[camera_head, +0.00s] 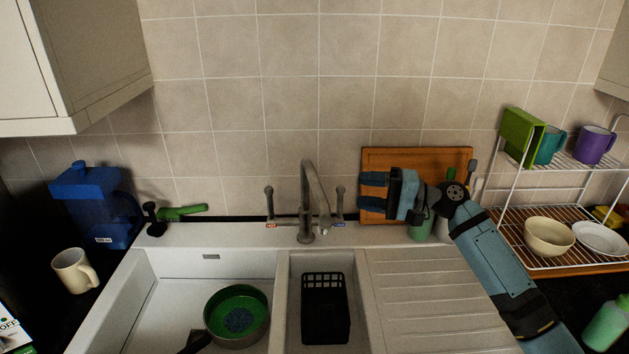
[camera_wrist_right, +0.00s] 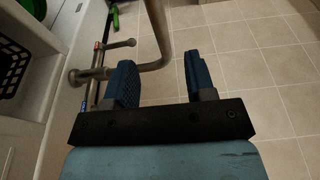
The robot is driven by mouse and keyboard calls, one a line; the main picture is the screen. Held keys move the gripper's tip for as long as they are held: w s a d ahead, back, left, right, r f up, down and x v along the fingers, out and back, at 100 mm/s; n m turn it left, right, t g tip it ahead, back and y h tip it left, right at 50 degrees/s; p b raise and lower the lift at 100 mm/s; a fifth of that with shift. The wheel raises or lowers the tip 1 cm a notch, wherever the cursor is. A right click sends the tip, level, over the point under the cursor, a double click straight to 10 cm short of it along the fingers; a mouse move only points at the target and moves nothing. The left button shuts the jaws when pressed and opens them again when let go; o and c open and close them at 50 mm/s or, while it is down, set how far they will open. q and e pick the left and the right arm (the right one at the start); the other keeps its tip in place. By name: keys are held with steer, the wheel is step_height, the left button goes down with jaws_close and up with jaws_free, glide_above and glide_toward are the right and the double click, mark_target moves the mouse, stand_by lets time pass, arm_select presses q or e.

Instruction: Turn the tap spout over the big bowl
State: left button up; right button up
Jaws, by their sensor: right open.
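The grey metal tap (camera_head: 306,205) stands upright behind the sink, between two side handles. Its arched spout (camera_head: 316,178) curves down toward the narrow middle basin, which holds a black basket. The big bowl (camera_head: 170,292) is the left sink basin. My right gripper (camera_head: 372,191) is open and empty to the right of the tap, its fingers pointing left toward the spout. In the wrist view, the spout (camera_wrist_right: 160,30) shows ahead of the fingers of my right gripper (camera_wrist_right: 160,64), nearer the left finger; whether they touch cannot be told. My left gripper is out of view.
A green pan (camera_head: 237,315) lies in the big bowl. A black basket (camera_head: 325,308) is in the middle basin. A wooden board (camera_head: 415,158) leans on the wall behind my right gripper. A dish rack (camera_head: 550,212) stands at right; the drainboard (camera_head: 430,300) is bare.

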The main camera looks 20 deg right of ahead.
mark_target(316, 186)
steer(key=p+x, duration=0.2)
steer(key=x, duration=0.8)
steer(key=shift+r, duration=0.1)
steer(key=shift+w+a, duration=0.35)
steer(key=shift+a, duration=0.1)
steer(key=shift+c, duration=1)
jaws_close()
